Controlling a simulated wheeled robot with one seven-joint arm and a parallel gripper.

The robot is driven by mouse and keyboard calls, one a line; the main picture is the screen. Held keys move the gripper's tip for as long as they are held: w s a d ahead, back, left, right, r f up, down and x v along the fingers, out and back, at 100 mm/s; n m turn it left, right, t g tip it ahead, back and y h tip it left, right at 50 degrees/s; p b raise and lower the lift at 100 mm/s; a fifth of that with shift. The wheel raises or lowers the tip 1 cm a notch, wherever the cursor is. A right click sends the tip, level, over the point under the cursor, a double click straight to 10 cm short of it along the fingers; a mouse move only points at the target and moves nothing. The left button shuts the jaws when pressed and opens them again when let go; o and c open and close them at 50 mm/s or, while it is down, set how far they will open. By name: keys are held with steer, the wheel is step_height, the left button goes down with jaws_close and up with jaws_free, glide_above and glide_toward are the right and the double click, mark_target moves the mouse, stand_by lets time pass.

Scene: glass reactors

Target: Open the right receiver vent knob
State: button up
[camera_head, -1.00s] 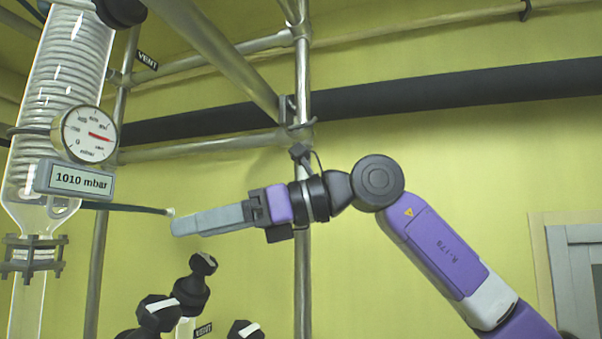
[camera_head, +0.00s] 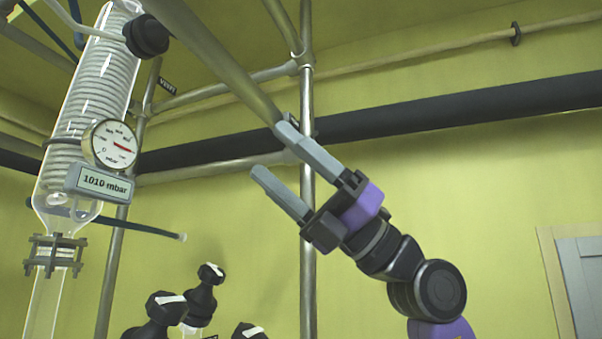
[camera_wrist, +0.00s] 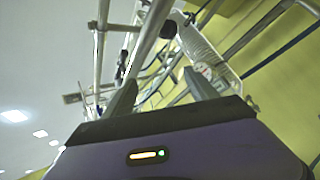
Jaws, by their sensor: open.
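Three black knobs with white marks stand at the bottom of the head view: an upper one (camera_head: 211,273), a left one (camera_head: 166,304) and a lower right one (camera_head: 248,331), cut by the frame edge. I cannot tell which is the right receiver vent knob. A black "VENT" tag (camera_head: 167,86) hangs by the frame at upper left, near a black round knob (camera_head: 146,36) on the glass. My gripper (camera_head: 273,151) is open and empty, its grey fingers pointing up-left, well above and right of the lower knobs. In the wrist view my gripper (camera_wrist: 160,82) has nothing between its fingers.
A glass coil condenser (camera_head: 95,85) with a dial gauge (camera_head: 112,145) and a "1010 mbar" display (camera_head: 100,183) stands at left. A vertical metal pole (camera_head: 307,255) and slanted bar (camera_head: 215,55) are close to my gripper. A dark hose (camera_head: 130,226) juts right.

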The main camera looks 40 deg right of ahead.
steer(key=shift+s+d+f+m+t+y, duration=0.1)
steer(key=shift+s+d+m+t+y, duration=0.4)
steer(key=shift+s+d, duration=0.7)
steer(key=shift+a, duration=0.1)
